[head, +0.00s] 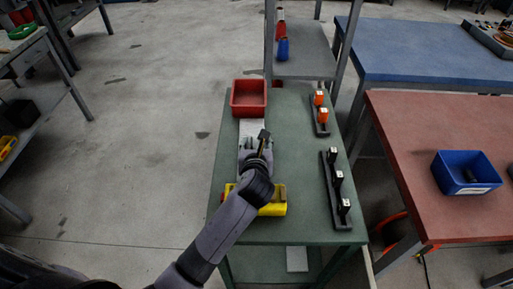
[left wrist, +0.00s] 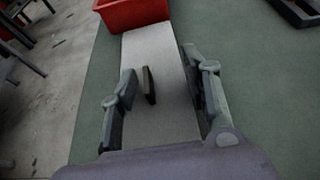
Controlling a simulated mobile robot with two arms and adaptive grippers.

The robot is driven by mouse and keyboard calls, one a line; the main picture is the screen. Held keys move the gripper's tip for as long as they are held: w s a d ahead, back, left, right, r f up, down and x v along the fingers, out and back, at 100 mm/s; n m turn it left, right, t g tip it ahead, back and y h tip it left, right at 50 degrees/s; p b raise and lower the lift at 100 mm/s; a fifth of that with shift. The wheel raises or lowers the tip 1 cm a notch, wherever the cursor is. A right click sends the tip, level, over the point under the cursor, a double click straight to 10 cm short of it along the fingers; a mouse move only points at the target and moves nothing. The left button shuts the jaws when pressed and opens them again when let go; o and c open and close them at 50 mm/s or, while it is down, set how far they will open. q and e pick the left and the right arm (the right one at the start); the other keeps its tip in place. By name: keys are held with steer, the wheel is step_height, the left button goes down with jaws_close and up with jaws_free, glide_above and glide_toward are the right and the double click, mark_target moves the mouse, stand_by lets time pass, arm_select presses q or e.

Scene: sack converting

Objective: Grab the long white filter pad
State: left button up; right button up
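The long white filter pad (head: 252,127) lies on the green table, running from the red bin towards me. In the left wrist view the pad (left wrist: 152,50) passes between the fingers of my left gripper (left wrist: 160,72). The left gripper, also in the head view (head: 256,152), is open, with one finger at each side of the pad. Whether the fingers touch it I cannot tell. A small dark upright piece (left wrist: 149,86) shows over the pad between the fingers. My arm hides the pad's near end. My right gripper is not in view.
The red bin (head: 249,98) stands just beyond the pad. A yellow object (head: 272,209) lies under my wrist. Black racks with orange blocks (head: 318,98) and black blocks (head: 338,178) stand on the right. The green table (head: 300,150) is bare between pad and racks.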

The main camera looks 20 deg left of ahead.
arm_select(q)
steer(key=c, duration=0.7)
